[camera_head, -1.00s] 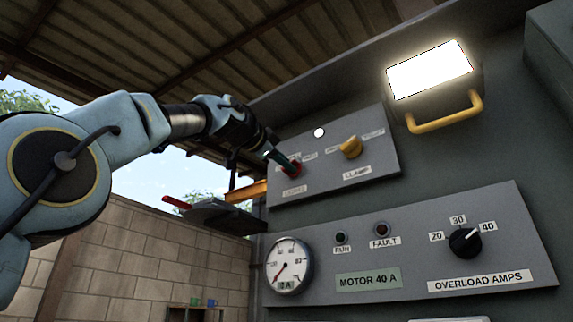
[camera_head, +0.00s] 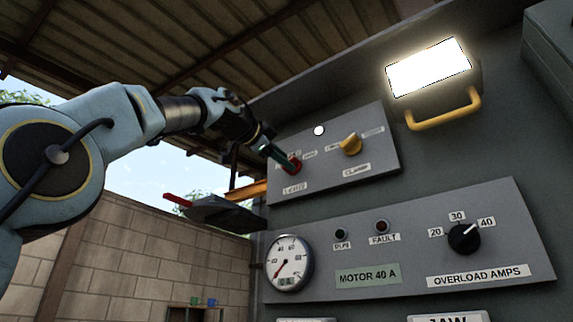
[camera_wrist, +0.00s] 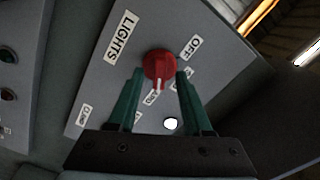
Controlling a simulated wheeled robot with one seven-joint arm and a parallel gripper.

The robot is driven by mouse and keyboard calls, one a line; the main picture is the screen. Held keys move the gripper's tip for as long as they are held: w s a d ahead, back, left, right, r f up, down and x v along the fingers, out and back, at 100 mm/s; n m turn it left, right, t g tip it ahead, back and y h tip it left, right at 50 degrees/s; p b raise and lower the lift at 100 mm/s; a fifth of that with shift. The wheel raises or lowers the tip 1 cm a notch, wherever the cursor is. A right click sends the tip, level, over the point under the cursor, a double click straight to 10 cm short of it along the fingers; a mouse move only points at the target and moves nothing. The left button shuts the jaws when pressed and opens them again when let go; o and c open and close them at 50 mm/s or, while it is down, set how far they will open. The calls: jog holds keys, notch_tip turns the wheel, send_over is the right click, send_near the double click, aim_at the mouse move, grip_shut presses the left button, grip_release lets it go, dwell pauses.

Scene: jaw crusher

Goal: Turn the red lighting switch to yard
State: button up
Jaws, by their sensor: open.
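The red lighting switch (camera_wrist: 158,65) is a round knob on a grey panel, by a LIGHTS label (camera_wrist: 121,37) and an OFF label (camera_wrist: 192,46). A white mark on the knob faces a small label (camera_wrist: 152,97) that I cannot read clearly. My gripper (camera_wrist: 160,76) is open, with its green fingertips on either side of the knob; I cannot tell whether they touch it. In the head view, my gripper (camera_head: 278,156) reaches the red switch (camera_head: 294,166) from the upper left and partly hides it and its position labels.
A yellow CLAMP switch (camera_head: 350,144) sits to the right on the same panel. A lit lamp (camera_head: 430,70) with a yellow handle (camera_head: 444,112) is above right. A gauge (camera_head: 288,263) and a black overload dial (camera_head: 464,238) are on the lower panel. A dark ledge (camera_head: 222,212) juts out below my gripper.

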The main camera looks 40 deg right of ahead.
jog(key=b+v, duration=0.4)
jog(key=v, duration=0.5)
jog(key=shift+s+a, duration=0.1)
jog(key=shift+a, duration=0.15)
